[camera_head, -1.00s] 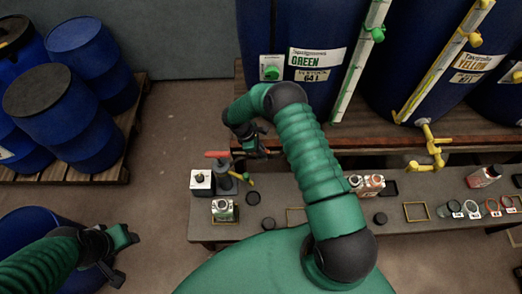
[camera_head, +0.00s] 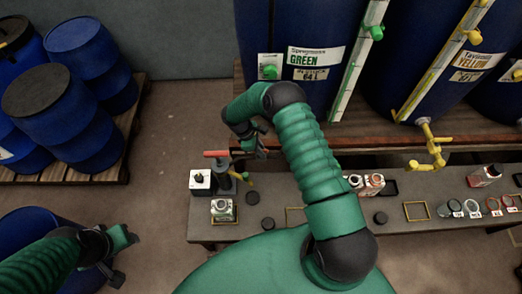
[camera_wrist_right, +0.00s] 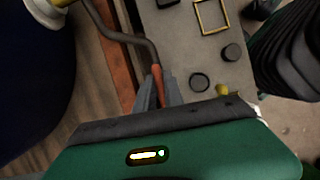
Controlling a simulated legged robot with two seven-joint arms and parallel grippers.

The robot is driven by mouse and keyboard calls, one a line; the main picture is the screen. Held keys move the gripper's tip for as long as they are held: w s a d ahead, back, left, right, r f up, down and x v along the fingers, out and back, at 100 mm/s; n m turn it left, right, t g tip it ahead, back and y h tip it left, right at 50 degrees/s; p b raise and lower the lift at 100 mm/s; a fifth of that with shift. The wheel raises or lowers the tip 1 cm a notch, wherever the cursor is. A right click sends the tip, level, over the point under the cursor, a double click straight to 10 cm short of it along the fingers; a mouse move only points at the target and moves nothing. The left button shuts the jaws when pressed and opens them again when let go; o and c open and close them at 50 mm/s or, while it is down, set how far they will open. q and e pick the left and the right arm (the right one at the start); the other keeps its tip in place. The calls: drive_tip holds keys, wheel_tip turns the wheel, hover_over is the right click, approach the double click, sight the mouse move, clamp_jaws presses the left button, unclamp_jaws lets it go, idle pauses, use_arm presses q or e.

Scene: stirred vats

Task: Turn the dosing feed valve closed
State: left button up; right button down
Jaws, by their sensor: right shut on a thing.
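My right gripper (camera_head: 262,153) is at the bench's back edge, below the green-labelled vat (camera_head: 318,95). In the right wrist view its fingers (camera_wrist_right: 157,88) are shut on the orange-red end of a bent grey lever (camera_wrist_right: 133,40). The lever runs up and left toward a pale fitting with yellow (camera_wrist_right: 58,6) by a dark blue vat (camera_wrist_right: 30,70). I take this lever to be the dosing feed valve's handle; my arm hides much of it in the head view. My left gripper (camera_head: 124,258) hangs at the lower left, apart from the bench; its jaw opening is unclear.
A grey stand with a red bar (camera_head: 217,154) and a white box (camera_head: 201,181) stand left of my right gripper. A labelled jar (camera_head: 222,209) and black discs are near. A yellow valve (camera_head: 430,145) hangs right. Blue drums (camera_head: 88,120) stand on a pallet at left.

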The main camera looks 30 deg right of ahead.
drive_tip(key=shift+w+f+m+b, duration=0.15)
drive_tip(key=shift+w+m+b, duration=0.1)
drive_tip(key=shift+m+b, duration=0.55)
drive_tip(key=m+g+y+b, duration=0.1)
drive_tip(key=m+b, duration=0.1)
drive_tip(key=shift+m, duration=0.3)
drive_tip(key=m+y+b, duration=0.1)
drive_tip(key=m, duration=0.1)
drive_tip(key=m+b, duration=0.1)
drive_tip(key=m, duration=0.1)
drive_tip(key=shift+m+g+y+b, duration=0.3)
drive_tip(key=shift+g+y+b, duration=0.05)
drive_tip(key=shift+g+y, duration=0.05)
drive_tip(key=m, duration=0.1)
drive_tip(key=m+y+b, duration=0.1)
drive_tip(key=m, duration=0.1)
drive_tip(key=shift+r+m, duration=0.2)
drive_tip(key=shift+m, duration=0.1)
drive_tip(key=shift+m+t+y, duration=0.3)
drive_tip(key=shift+m+y, duration=0.8)
drive_tip(key=shift+m, duration=1.2)
drive_tip(key=shift+r, duration=0.1)
